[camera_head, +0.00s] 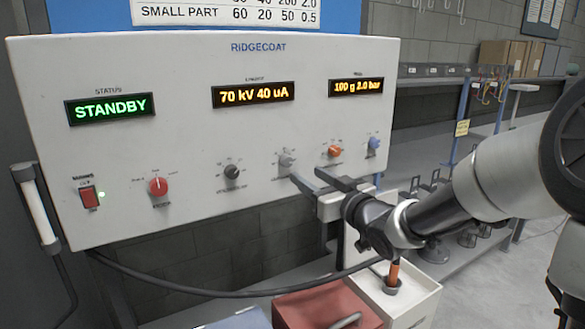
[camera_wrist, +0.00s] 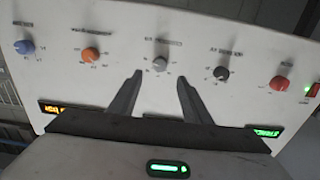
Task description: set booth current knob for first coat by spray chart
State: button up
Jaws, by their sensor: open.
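The white RIDGECOAT panel (camera_head: 200,130) carries a row of knobs. The display (camera_head: 254,95) reads 70 kV 40 uA. The spray chart (camera_head: 225,12) is cut off; its SMALL PART row reads 60 20 50 0.5. My gripper (camera_head: 306,175) is open before the light grey knob, its fingertips either side in the wrist view, apparently not touching.
A red knob (camera_head: 158,186), red rocker switch (camera_head: 89,197) and blue knob (camera_head: 373,143) share the panel. Displays read STANDBY (camera_head: 110,108) and apparently 100 g 2.0 bar (camera_head: 356,87). A dark cable (camera_head: 240,292), red box (camera_head: 325,306) and white container (camera_head: 410,298) lie below.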

aim_at(289, 164)
jog(key=x, duration=0.9)
jog(key=c, duration=1)
jog(key=shift+c, duration=0.2)
jog(key=shift+f+b, duration=0.1)
jog(key=shift+b, duration=0.3)
